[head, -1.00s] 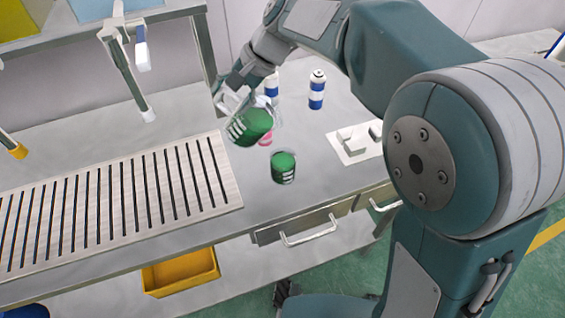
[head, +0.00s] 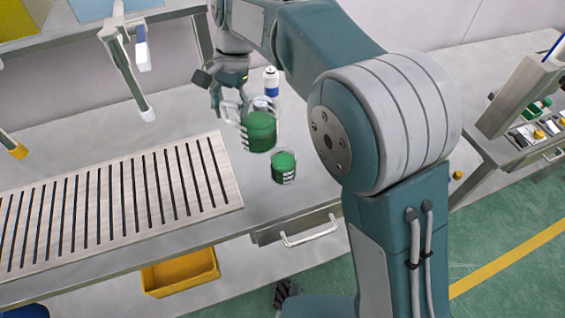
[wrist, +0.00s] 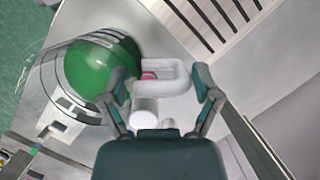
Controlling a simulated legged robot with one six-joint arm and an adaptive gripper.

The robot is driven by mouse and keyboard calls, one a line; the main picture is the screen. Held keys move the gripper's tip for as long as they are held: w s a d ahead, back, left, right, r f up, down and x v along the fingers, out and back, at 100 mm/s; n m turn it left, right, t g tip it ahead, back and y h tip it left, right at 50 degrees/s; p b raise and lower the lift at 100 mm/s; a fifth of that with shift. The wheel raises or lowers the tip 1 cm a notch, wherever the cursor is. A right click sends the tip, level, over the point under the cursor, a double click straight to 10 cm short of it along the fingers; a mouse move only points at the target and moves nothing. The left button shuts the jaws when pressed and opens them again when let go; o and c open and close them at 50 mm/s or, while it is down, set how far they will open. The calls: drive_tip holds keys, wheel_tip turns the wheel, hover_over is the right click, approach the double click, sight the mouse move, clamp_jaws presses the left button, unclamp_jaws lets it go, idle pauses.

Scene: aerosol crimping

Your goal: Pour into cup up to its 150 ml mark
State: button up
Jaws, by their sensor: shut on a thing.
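A clear jug (head: 261,134) with green liquid hangs above the bench, nearly upright. My gripper (head: 228,108) is shut on its white handle; the wrist view shows the handle (wrist: 164,80) between the fingers and the green liquid (wrist: 98,68) beside it. The clear cup (head: 284,169) stands upright on the bench, in front of and to the right of the jug and apart from it. It holds green liquid to a fairly high level. White marks show on its side but are too small to read. No stream shows between jug and cup.
A slatted rack (head: 115,205) lies on the bench at left. A blue and white can (head: 271,82) stands behind the jug. A white nozzle arm (head: 135,75) hangs at upper left. A yellow bin (head: 180,272) sits below. The bench's front edge is close to the cup.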

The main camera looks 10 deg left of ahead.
drive_tip(key=shift+r, duration=0.1)
drive_tip(key=shift+r, duration=2.5)
